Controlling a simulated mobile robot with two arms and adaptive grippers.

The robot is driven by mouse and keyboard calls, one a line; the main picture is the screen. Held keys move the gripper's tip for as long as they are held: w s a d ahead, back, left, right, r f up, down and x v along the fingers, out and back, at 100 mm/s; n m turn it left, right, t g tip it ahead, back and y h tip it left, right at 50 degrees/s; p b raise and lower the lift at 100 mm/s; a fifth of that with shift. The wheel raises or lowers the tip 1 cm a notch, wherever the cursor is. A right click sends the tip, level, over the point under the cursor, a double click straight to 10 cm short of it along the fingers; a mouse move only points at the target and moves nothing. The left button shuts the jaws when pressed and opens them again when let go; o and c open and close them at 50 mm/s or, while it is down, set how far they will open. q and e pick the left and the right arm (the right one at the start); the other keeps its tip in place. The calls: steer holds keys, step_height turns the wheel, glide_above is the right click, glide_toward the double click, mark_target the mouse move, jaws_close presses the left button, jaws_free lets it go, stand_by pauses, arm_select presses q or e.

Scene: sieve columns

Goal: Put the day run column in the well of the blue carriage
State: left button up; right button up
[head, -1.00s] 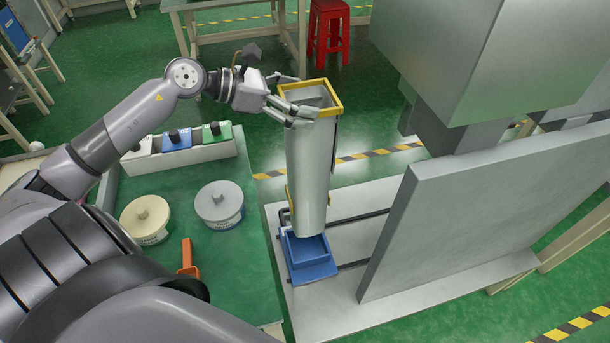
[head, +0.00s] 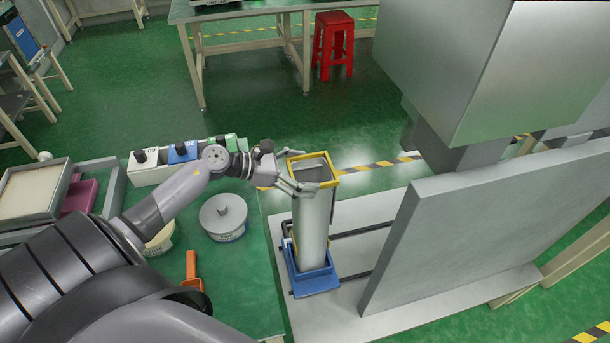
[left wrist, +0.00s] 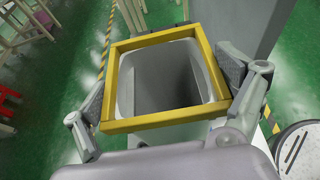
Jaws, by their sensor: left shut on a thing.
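The day run column (head: 313,228) is a tall, pale grey, open-topped tube with a yellow rim. It stands upright, its lower end inside the blue carriage (head: 316,284), whose front wall hides the bottom edge. I cannot see whether it rests on the well floor. My left gripper (head: 298,171) is shut on the column at its yellow rim. In the left wrist view, the fingers of the left gripper (left wrist: 166,92) lie on opposite sides of the column's rim (left wrist: 155,122), and the tube looks hollow. My right gripper is not in view.
A large grey upright panel (head: 450,220) stands right of the carriage, with a grey block above. On the green bench at left are a round grey-lidded tub (head: 222,212), an orange scoop (head: 192,270) and a row of colored blocks (head: 183,151). A red stool (head: 333,45) stands behind.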

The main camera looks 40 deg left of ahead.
arm_select(q)
steer(key=shift+w+f, duration=0.1)
steer(key=shift+f, duration=0.7)
steer(key=o, duration=1.7)
steer(key=shift+f, duration=0.2)
steer(key=shift+b+v, duration=1.35)
steer(key=shift+v, duration=4.75)
